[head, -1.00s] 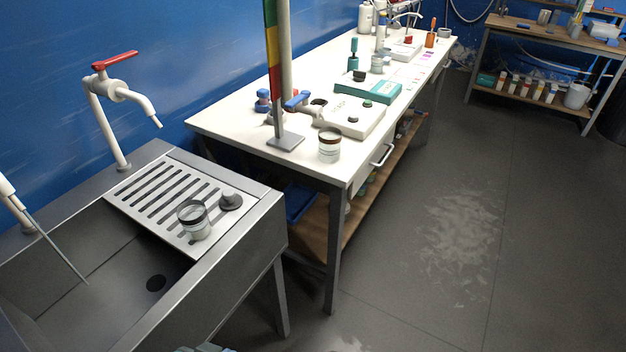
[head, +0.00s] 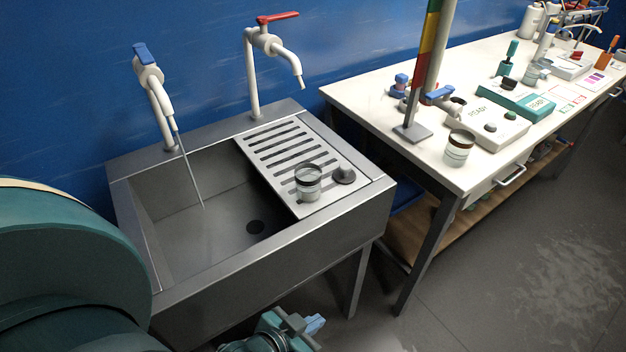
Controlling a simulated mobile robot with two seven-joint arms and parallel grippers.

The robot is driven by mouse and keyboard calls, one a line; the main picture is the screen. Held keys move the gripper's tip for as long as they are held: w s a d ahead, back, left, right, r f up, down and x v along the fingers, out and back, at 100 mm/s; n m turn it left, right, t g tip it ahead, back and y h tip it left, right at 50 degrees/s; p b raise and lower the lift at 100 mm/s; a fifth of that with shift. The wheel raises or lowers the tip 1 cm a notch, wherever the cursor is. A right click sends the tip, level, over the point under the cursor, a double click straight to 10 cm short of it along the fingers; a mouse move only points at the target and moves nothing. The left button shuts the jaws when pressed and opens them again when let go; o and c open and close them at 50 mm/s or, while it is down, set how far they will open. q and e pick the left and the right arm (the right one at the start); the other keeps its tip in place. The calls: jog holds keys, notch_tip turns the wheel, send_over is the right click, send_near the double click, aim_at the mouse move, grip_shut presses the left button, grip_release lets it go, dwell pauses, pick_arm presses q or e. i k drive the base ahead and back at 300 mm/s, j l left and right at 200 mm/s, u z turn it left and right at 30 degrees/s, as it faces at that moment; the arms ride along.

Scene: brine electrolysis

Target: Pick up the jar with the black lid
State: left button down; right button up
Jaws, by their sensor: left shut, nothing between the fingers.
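A glass jar with a dark rim or lid (head: 308,186) stands upright on the slotted drainboard of the sink. A similar jar with a dark brown top (head: 460,150) and a pale label stands near the front edge of the white bench. At this size I cannot tell which top is a black lid. My left gripper (head: 312,324) is at the bottom of the head view, low in front of the sink and well apart from both jars. It is shut and empty. My right gripper is not in view.
The steel sink (head: 255,270) has a raised front rim, a red-handled tap (head: 262,40) and a blue-handled tap (head: 150,75). A grey stopper (head: 344,175) sits beside the drainboard jar. A stand base (head: 412,132) and instruments occupy the bench. Floor at right is clear.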

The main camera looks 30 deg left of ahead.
aim_at(308, 176)
jog(key=l+u, duration=0.1)
jog(key=u, duration=0.35)
jog(key=l+u, duration=0.15)
jog(key=u, duration=0.25)
jog(key=l+u, duration=0.35)
jog(key=l, duration=0.15)
jog(key=k+l+u, duration=0.1)
jog(key=l+u, duration=0.2)
jog(key=l, duration=0.2)
